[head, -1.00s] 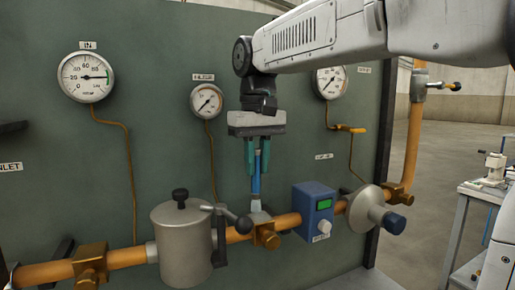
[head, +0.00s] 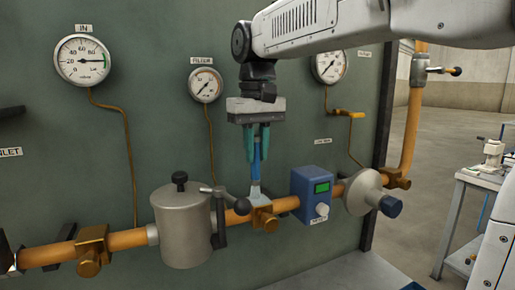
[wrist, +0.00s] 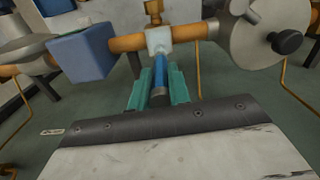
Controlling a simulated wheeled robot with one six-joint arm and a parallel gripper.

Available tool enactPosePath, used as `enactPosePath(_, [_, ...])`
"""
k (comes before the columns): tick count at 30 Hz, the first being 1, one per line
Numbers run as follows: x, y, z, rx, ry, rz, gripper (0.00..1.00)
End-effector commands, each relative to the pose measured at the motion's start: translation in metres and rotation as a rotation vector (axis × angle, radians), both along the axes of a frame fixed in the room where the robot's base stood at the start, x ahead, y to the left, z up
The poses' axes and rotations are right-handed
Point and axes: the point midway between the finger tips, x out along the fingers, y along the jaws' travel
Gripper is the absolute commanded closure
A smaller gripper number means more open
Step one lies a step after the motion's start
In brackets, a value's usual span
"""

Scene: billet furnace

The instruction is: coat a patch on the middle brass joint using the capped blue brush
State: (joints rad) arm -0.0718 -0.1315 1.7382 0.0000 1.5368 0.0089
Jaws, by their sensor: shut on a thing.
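My gripper (head: 257,148) points down with its green fingers shut on the blue brush (head: 257,172). The brush hangs upright, its pale tip at the top of the middle brass joint (head: 266,221) on the orange pipe. The joint's upper face looks pale there; I cannot tell bristles from coating. In the wrist view the blue brush (wrist: 160,76) lies between my fingers (wrist: 160,88), ending at a whitish block-shaped area (wrist: 158,40) on the joint (wrist: 153,12). No separate cap is discernible.
A grey filter canister with a lever (head: 181,225) stands just left of the joint. A blue box with a green display (head: 313,194) and a grey round regulator (head: 364,192) are to its right. The green panel (head: 150,130) with gauges is close behind. A cart (head: 475,190) stands far right.

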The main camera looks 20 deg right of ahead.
Motion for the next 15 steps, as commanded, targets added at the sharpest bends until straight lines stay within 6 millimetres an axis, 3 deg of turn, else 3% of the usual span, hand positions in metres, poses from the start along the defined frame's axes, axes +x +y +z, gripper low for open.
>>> enactPosePath(15, [0.001,-0.002,0.050,0.000,-0.001,-0.002,1.00])
